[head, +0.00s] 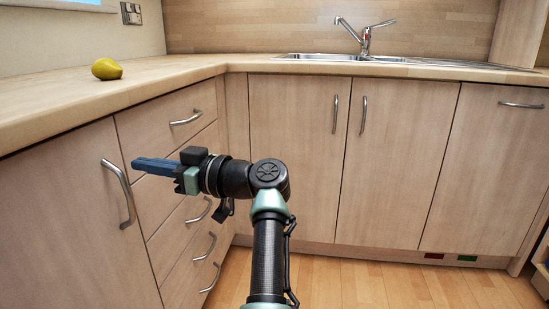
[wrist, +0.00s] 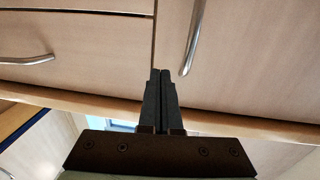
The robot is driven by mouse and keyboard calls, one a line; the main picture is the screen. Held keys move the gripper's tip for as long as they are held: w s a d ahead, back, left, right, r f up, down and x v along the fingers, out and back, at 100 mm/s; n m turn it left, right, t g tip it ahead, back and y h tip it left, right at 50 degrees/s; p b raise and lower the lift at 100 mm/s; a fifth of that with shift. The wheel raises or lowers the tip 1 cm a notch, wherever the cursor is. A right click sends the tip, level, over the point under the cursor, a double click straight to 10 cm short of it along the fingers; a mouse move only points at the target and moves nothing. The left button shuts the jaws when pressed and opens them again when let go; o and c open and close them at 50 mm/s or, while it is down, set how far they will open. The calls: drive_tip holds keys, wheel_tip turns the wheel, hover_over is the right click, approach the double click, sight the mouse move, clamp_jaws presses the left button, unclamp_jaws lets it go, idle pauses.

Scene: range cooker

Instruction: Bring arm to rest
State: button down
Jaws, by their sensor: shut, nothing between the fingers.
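My gripper (head: 137,164) is at the end of my raised arm in the head view, pointing left toward the left-hand cabinet fronts. Its two blue-grey fingers lie together, shut and empty. In the wrist view the fingers of my gripper (wrist: 160,73) meet in the middle, with cabinet fronts behind them. A vertical cabinet handle (wrist: 193,40) is just right of the fingertips in that view. In the head view the tips are a little right of the left cabinet door's handle (head: 121,192); I cannot tell whether they touch anything.
A yellow-green fruit (head: 107,69) lies on the wooden counter (head: 60,95) above. Drawers with curved handles (head: 187,118) line the left run. A sink (head: 330,57) with a tap (head: 364,35) is at the back. The wooden floor (head: 380,285) to the right is clear.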

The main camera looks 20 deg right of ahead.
drive_tip(key=w+d+p+v, duration=0.1)
drive_tip(key=p+v, duration=0.2)
drive_tip(key=v, duration=0.7)
wheel_tip(320, 180, up, 17)
drive_tip(key=s+m+t+h+p, duration=0.2)
drive_tip(key=m+t+h+p, duration=0.4)
drive_tip(key=t+h, duration=0.3)
drive_tip(key=s+a+r+m+t+h+p, duration=0.1)
drive_tip(key=s+r+m+t+h+p, duration=0.2)
drive_tip(key=s+r, duration=0.85)
drive_tip(key=s+a+r+m+t+h+p, duration=0.25)
drive_tip(key=s+r+t, duration=0.35)
drive_tip(key=s+r, duration=0.5)
wheel_tip(320, 180, up, 36)
drive_tip(key=p, duration=3.6)
drive_tip(key=shift+w+d+f+p, duration=0.2)
drive_tip(key=shift+w+d+p, duration=0.05)
drive_tip(key=shift+d+p, duration=0.15)
drive_tip(key=shift+h, duration=0.25)
